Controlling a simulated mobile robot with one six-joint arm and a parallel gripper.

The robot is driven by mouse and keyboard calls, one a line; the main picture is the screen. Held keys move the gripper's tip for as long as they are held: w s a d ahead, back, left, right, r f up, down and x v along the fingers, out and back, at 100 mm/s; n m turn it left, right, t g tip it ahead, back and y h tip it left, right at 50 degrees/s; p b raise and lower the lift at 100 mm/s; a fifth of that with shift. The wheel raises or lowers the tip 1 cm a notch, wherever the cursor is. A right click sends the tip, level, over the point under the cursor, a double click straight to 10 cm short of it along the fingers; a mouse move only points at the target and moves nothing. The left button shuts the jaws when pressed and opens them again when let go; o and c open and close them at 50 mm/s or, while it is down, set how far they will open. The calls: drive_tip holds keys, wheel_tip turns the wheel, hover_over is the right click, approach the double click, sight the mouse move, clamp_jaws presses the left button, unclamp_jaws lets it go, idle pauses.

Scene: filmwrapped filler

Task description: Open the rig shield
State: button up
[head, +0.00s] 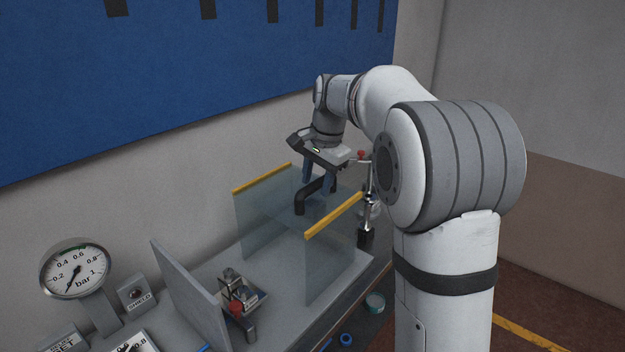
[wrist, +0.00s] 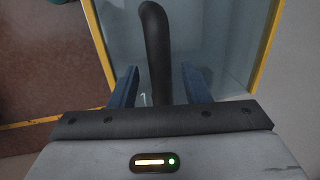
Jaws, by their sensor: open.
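The rig shield (head: 328,262) is a clear box-like guard with yellow top edges, standing on the grey bench. A black bent handle (head: 301,203) is at its far end, below my gripper. My gripper (head: 319,180) is open above the shield, its blue fingers pointing down around the handle's upper part. In the wrist view the black handle (wrist: 154,40) runs between the two blue fingers of my gripper (wrist: 160,86), with a gap visible on each side. Whether a finger touches it I cannot tell. The shield's yellow edges also show in the wrist view.
A pressure gauge (head: 75,270) and a small box labelled SHIELD (head: 137,293) stand at the left. A grey upright plate (head: 190,295) and a metal fixture with a red knob (head: 238,308) are in front of the shield. A metal stand (head: 368,205) is close on the right.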

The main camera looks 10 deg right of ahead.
drive_tip(key=shift+r, duration=0.15)
wheel_tip(320, 180, up, 7)
drive_tip(key=s+d, duration=0.1)
drive_tip(key=shift+r, duration=0.2)
drive_tip(key=shift+s, duration=0.15)
drive_tip(key=s+d+f+n, duration=0.1)
drive_tip(key=s+f+n, duration=0.4)
drive_tip(key=s, duration=0.9)
drive_tip(key=s+d+f+n+t+h, duration=0.1)
drive_tip(key=s+f+n, duration=0.4)
drive_tip(key=s+f, duration=0.5)
drive_tip(key=s, duration=0.5)
drive_tip(key=shift+s+t, duration=0.15)
drive_tip(key=shift+t, duration=0.15)
drive_tip(key=shift+d, duration=0.1)
drive_tip(key=shift+c, duration=0.5)
